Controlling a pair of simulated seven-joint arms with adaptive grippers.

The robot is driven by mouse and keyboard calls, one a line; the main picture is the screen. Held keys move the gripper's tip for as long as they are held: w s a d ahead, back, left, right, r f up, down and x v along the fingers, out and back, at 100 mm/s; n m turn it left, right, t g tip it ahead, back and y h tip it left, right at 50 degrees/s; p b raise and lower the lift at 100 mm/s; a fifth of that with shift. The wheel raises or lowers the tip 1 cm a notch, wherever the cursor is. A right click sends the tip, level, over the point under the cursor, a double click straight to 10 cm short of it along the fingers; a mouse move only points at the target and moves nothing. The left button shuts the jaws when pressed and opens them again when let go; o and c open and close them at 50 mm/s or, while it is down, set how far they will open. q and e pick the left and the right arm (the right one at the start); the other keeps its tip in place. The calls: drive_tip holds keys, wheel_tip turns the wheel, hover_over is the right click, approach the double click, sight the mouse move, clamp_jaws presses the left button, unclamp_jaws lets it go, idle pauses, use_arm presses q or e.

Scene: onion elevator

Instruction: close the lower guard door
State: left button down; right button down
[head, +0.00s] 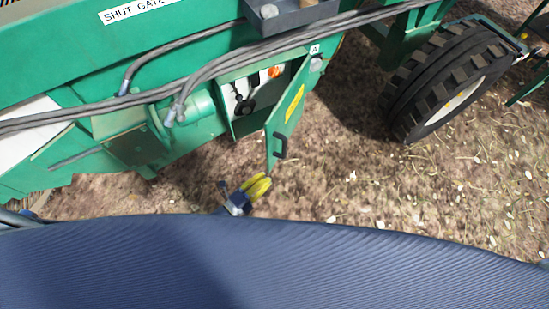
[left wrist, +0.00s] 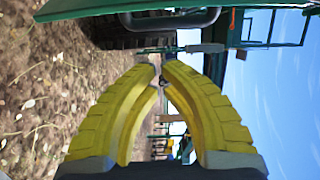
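The lower guard door (head: 288,113) is a green panel with a yellow label, standing open and swung out from the machine's side in the head view. Its black handle (head: 280,146) is near its lower end. In the left wrist view, a green edge with a black loop handle (left wrist: 170,22), likely this door's, crosses the top. My left gripper (head: 261,180) is just below the door, in front of the ground. Its yellow fingers come together at the tips in the left wrist view (left wrist: 160,66), with nothing seen between them. My right gripper is not in view.
The open compartment (head: 250,92) behind the door shows an orange knob and black parts. Hoses (head: 190,82) run along the green machine. A large tyre (head: 447,80) stands to the right. Bare, littered ground (head: 350,180) lies between door and tyre.

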sight(285, 153)
use_arm(q)
drive_tip(key=w+d, duration=0.1)
drive_tip(key=w, duration=0.1)
drive_tip(key=w+d, duration=0.1)
drive_tip(key=w, duration=0.2)
drive_tip(key=w+d, duration=0.2)
drive_tip(key=w, duration=0.1)
drive_tip(key=shift+w, duration=0.25)
drive_tip(key=shift+w+a, duration=0.25)
drive_tip(key=shift+a, duration=0.35)
